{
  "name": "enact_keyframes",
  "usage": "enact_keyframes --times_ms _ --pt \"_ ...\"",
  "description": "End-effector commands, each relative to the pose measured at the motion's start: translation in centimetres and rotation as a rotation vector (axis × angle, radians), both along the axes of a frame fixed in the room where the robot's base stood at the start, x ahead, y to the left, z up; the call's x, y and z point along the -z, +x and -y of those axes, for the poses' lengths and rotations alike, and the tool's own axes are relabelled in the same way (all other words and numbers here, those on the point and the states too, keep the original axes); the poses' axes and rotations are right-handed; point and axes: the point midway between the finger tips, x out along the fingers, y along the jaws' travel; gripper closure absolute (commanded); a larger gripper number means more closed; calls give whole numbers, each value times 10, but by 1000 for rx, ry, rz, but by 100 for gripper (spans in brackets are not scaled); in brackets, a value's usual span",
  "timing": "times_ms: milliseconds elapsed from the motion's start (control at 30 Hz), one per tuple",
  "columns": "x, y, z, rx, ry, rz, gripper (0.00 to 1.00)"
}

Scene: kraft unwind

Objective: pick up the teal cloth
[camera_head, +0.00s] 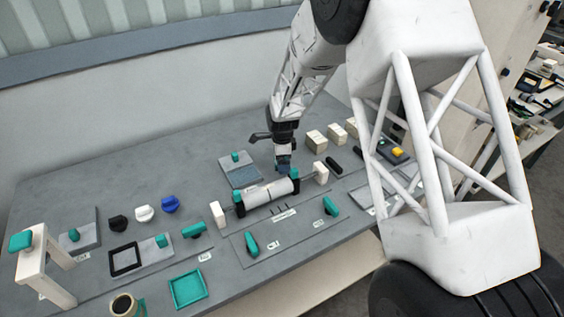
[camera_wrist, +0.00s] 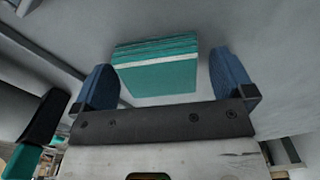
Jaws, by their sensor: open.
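The teal cloth (camera_wrist: 158,76) shows in the wrist view as a flat, folded stack with a pale stripe across it. It lies on a grey surface ahead of my gripper (camera_wrist: 162,62). My gripper's blue fingers are open, one to each side of the cloth in the picture. I cannot tell how far below the fingers it lies. In the head view my gripper (camera_head: 284,166) points down just behind a white roll. I cannot pick out the cloth for sure there; my gripper may hide it.
The white roll (camera_head: 266,192) lies between upright pale blocks close to my gripper. A plate with a teal knob (camera_head: 235,157) is just left of it. Cream blocks (camera_head: 316,139) stand to the right. A teal tray (camera_head: 188,305) and a cup (camera_head: 122,305) sit at the front edge.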

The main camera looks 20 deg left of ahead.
Motion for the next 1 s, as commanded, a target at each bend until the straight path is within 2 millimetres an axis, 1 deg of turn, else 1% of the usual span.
enact_keyframes --times_ms 333,600,667,867,1000 --pt "0 0 0 0 0 0 0" --pt "0 0 0 0 0 0 41" --pt "0 0 0 0 0 0 50" --pt "0 0 0 0 0 0 51" --pt "-4 0 0 0 0 0 51"
